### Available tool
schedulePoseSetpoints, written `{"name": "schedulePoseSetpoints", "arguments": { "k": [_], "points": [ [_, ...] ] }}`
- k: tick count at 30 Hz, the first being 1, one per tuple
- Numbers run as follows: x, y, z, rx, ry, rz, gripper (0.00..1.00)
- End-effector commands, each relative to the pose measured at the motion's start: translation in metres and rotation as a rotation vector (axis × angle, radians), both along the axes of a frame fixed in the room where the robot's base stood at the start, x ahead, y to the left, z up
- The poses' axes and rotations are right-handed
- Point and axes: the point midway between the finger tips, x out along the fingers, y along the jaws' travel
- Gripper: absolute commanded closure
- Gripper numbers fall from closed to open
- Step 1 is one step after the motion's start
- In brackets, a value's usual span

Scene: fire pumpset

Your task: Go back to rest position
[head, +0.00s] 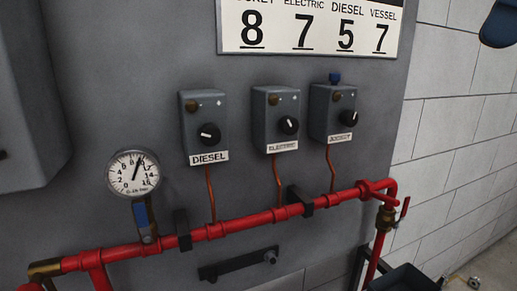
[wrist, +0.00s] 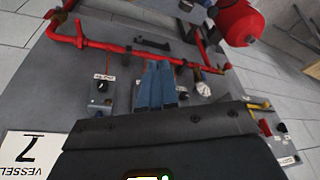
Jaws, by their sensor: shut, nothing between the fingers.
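My gripper (wrist: 158,66) shows in the wrist view as two blue fingers side by side, closed together with nothing between them. Its dark body fills the lower part of that view. The fingers are seen against the grey panel (wrist: 65,105), apparently clear of it, though the exact gap cannot be told. The gripper's fingers are not clearly visible in the head view.
The head view shows switch boxes labelled diesel (head: 204,125), electric (head: 275,118) and jockey (head: 332,112). A pressure gauge (head: 133,173), red pipe (head: 260,216) and number sign (head: 310,28) are also there. A red cylinder (wrist: 238,22) shows in the wrist view.

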Motion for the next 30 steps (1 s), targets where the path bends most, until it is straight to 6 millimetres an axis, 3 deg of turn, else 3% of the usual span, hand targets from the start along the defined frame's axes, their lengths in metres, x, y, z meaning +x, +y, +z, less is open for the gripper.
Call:
{"name": "schedulePoseSetpoints", "arguments": {
  "k": [14,30],
  "points": [
    [0.031,0.031,-0.022,0.277,-0.094,0.034,1.00],
    [0.098,0.088,-0.070,0.966,-0.307,-0.077,1.00]
  ]
}}
